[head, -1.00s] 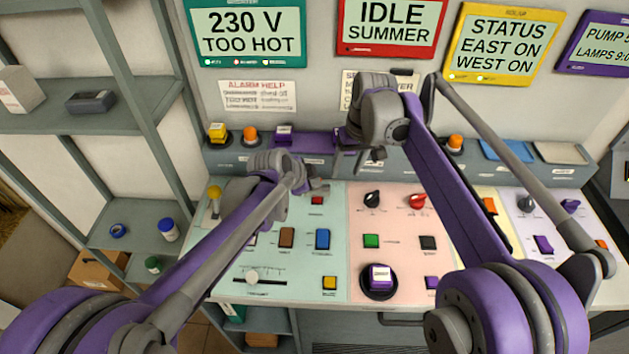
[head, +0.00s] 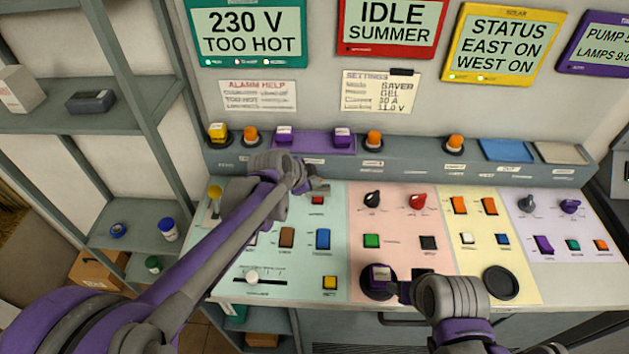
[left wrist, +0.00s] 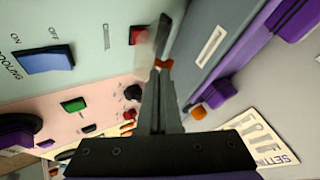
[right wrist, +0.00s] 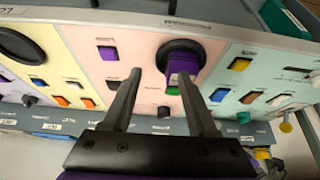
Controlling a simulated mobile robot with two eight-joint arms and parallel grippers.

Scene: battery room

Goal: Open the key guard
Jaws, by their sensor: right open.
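A purple block-like piece (head: 380,273) stands on a round black base at the front of the pink panel. I cannot read a label naming it the key guard. It also shows in the right wrist view (right wrist: 184,62). My right gripper (head: 402,290) is open just right of it; in the right wrist view its fingers (right wrist: 161,72) point at the panel, one tip overlapping the purple piece. I cannot tell whether they touch. My left gripper (head: 312,184) is shut and empty above the back of the green panel, near a red button (head: 317,200); its fingers (left wrist: 162,60) are together.
Two purple pieces (head: 284,134) (head: 342,137) and several orange buttons line the back ledge. Knobs and switches cover the panels. A round black disc (head: 501,282) lies at the yellow panel's front. Grey shelves (head: 110,120) stand at left.

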